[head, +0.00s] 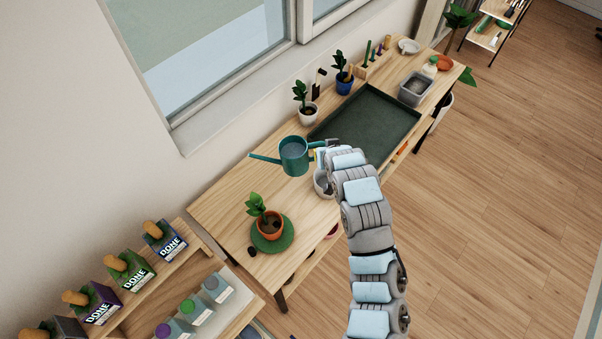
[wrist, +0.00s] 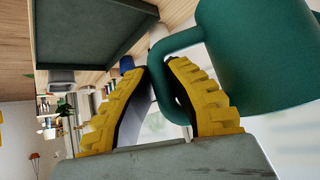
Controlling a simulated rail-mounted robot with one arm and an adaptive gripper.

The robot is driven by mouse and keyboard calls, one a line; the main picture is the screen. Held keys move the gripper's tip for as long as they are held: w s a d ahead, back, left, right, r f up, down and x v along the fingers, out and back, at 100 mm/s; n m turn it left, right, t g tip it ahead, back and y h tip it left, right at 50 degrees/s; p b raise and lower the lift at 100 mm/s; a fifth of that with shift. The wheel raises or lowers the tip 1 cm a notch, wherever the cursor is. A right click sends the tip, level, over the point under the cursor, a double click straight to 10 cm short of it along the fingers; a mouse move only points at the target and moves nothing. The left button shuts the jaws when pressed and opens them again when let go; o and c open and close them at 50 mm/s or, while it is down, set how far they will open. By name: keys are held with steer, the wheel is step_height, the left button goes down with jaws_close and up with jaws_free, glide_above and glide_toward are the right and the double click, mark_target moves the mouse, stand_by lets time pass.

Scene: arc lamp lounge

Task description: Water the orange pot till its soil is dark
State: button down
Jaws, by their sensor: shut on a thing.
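The orange pot (head: 270,232) stands on a round green mat at the near left of the wooden bench. It holds a leafy plant, and a little dark brown soil shows at its top; the rest is hidden by leaves. A teal watering can (head: 294,157) has its spout pointing left, toward the wall and window. My gripper (head: 322,152) is shut on the can's handle, which shows between the yellow fingers (wrist: 160,95) in the wrist view. The can (wrist: 260,50) looks upright and is behind and right of the orange pot, apart from it. I cannot tell its height above the bench.
A dark green tray (head: 372,122) lies on the bench beyond the can. A white pot (head: 308,114) and a blue pot (head: 344,84) with plants stand along the window side.

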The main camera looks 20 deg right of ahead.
steer(key=w+d+f+n+y+b, duration=0.2)
steer(key=d+f+b, duration=0.35)
steer(key=f, duration=0.25)
steer(key=w+a+f+n+g+y+b, duration=0.3)
steer(key=w+a+f+n+y+b, duration=0.3)
steer(key=b, duration=1.3)
steer(key=a+f+n+y, duration=0.1)
steer(key=a+f+n, duration=0.2)
steer(key=a+n, duration=0.1)
steer(key=shift+w+a+f+g, duration=0.2)
steer(key=shift+w+f+g, duration=0.1)
steer(key=shift+w, duration=0.05)
steer(key=shift+r+p, duration=0.4)
steer(key=shift+p, duration=0.6)
